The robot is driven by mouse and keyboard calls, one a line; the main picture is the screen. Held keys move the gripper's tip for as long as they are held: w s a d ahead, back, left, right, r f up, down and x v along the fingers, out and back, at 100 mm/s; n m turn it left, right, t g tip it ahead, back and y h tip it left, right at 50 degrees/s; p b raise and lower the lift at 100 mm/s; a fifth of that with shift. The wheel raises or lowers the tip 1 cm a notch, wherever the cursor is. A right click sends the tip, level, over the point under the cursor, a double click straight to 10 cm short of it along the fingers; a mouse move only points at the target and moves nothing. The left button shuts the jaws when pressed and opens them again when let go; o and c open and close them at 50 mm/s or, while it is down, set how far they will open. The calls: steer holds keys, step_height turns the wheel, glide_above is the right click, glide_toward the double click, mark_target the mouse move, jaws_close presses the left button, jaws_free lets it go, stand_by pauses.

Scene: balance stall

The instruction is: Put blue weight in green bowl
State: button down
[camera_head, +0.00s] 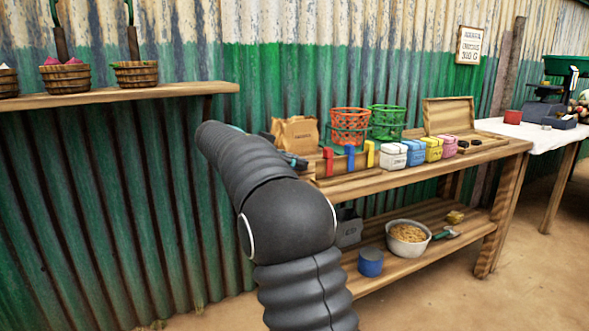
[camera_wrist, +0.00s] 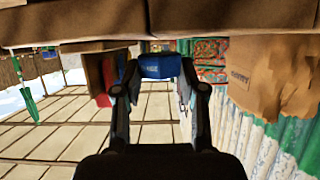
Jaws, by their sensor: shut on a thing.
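My gripper (camera_wrist: 161,72) is shut on a blue block with a small pale label, the blue weight (camera_wrist: 161,66), held between the fingertips in the wrist view. In the head view my own arm hides most of the gripper and the held block. Another blue block (camera_head: 416,153) stands on the bench in a row with white, yellow and pink ones. A green bowl-like pan (camera_head: 566,65) tops a dark scale on the far right table, well away from my gripper. A green wire basket (camera_head: 386,123) stands at the back of the bench.
An orange basket (camera_head: 350,125), a paper bag (camera_head: 296,133), a rack with red, blue and yellow pieces (camera_head: 348,168) and an open wooden box (camera_head: 450,116) crowd the bench. A bowl of grain (camera_head: 408,248) sits on the lower shelf. Open floor lies at right.

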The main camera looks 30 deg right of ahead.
steer(key=shift+f, duration=0.75)
steer(key=shift+f, duration=0.1)
steer(key=c, duration=0.7)
jaws_free()
steer(key=shift+o, duration=0.2)
steer(key=p+v, duration=0.1)
steer(key=v, duration=1.1)
